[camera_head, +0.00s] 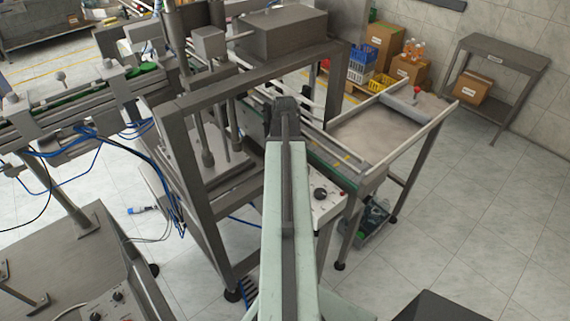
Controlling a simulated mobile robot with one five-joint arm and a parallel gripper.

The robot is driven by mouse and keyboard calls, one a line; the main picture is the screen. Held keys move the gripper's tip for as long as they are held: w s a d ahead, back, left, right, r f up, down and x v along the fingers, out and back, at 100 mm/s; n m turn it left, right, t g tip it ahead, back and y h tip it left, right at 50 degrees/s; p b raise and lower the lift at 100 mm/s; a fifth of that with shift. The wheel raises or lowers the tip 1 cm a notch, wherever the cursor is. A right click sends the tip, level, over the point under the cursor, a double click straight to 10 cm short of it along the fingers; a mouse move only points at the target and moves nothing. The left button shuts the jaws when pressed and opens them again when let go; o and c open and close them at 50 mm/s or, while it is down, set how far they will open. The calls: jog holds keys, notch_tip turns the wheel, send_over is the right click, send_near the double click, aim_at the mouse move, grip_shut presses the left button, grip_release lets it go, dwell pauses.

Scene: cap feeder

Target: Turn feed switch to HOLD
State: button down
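A black rotary knob (320,193) sits on a pale control panel (330,207) on the machine's front, just right of my arm. Another control box (103,300) at the lower left carries dark knobs (118,295). Labels are too small to read, so I cannot tell which knob is the feed switch or its setting. My arm reaches forward from the bottom centre. My gripper (285,105) is at its dark far end, in front of the machine frame and beyond the panel knob in the picture. Its fingers cannot be made out.
A metal machine frame (172,140) stands left of my arm. A conveyor with green caps (143,68) runs at the left, with blue hoses below. A flat-topped table (375,135) stands right of the machine. Boxes and a side table (505,52) are behind.

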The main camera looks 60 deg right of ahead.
jog(key=shift+s, duration=0.1)
dwell(0.3)
jog(key=c, duration=1)
grip_release()
jog(key=shift+c, duration=0.2)
notch_tip(320, 180, up, 8)
jog(key=p, duration=0.8)
jog(key=shift+f, duration=0.1)
